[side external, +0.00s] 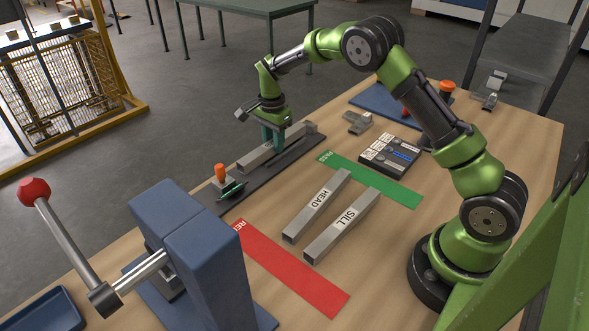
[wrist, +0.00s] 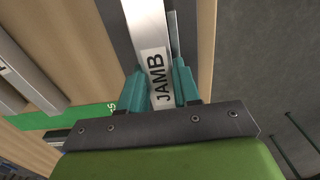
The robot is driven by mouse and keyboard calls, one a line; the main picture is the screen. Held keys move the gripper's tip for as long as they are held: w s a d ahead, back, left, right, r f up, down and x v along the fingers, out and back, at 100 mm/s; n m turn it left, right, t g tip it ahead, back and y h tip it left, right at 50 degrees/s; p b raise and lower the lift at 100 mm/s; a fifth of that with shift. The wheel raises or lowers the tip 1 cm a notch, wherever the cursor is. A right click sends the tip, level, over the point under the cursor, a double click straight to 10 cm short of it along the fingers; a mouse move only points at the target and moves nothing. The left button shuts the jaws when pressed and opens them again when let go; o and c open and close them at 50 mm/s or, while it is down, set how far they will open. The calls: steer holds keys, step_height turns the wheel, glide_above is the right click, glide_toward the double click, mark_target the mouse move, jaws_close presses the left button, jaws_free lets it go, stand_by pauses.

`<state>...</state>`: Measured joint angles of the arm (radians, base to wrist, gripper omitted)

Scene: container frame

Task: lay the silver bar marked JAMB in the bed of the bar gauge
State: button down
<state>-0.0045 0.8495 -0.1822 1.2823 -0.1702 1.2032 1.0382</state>
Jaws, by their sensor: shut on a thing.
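The silver bar marked JAMB (wrist: 147,30) lies between the teal fingers of my gripper (wrist: 160,88) in the wrist view, its label close to the fingers. In the side external view my gripper (side external: 272,138) points down and is shut on this bar (side external: 256,158) over the dark bar gauge (side external: 228,192). The bar runs along the length of the gauge, in line with its bed. I cannot tell whether its underside touches the bed or is slightly above it. The gauge has an orange knob and a small green display at its near end.
Bars marked HEAD (side external: 317,206) and SILL (side external: 343,223) lie on the table. A green strip (side external: 375,181), a red strip (side external: 292,270) and a dark box with a panel (side external: 391,155) lie nearby. A blue lever press (side external: 203,255) stands in front.

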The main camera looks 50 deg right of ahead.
steer(key=shift+f, duration=0.55)
steer(key=shift+c, duration=0.8)
jaws_free()
steer(key=shift+r, duration=3.5)
